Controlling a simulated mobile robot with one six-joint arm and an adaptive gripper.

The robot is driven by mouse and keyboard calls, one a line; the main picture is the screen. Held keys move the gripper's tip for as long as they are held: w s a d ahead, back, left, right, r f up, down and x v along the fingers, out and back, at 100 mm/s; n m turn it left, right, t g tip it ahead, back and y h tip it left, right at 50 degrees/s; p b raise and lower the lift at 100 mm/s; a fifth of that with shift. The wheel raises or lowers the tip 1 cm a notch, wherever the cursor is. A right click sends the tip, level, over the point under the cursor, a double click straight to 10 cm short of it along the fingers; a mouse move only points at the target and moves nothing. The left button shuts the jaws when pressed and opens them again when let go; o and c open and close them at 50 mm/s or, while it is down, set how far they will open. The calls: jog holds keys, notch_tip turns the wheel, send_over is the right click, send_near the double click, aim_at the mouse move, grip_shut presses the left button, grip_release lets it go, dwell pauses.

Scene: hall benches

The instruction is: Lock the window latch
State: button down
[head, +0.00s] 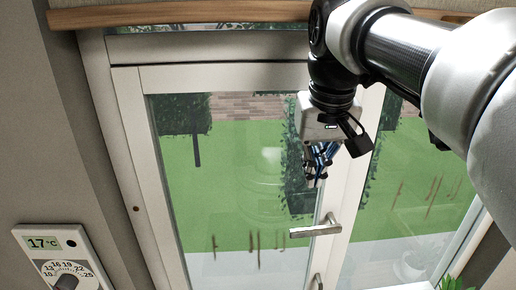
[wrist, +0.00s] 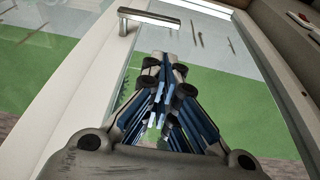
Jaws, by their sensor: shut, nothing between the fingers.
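The window latch is a metal lever handle (head: 316,230) on the white middle frame of the window. Its lever points left, roughly level, from a mount on the frame. The handle also shows at the top of the wrist view (wrist: 148,18), beyond my fingertips. My gripper (head: 316,178) hangs in front of the glass, above the handle and apart from it in the head view. In the wrist view my gripper (wrist: 166,62) has its fingers together with nothing between them.
A second metal handle part (head: 318,282) shows lower on the frame, cut off by the picture's edge. A thermostat (head: 62,262) is on the wall at lower left. A wooden rail (head: 180,14) runs along the top. A plant (head: 452,284) shows at lower right.

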jog(key=shift+a, duration=0.1)
jog(key=x, duration=0.8)
jog(key=b+x, duration=0.1)
jog(key=x, duration=0.3)
jog(key=shift+s+f, duration=0.3)
jog(key=shift+s, duration=0.05)
jog(key=shift+f, duration=0.75)
jog(key=shift+f, duration=0.1)
jog(key=shift+f+h+b, duration=0.15)
jog(key=shift+h+b, duration=0.15)
jog(key=shift+h, duration=0.1)
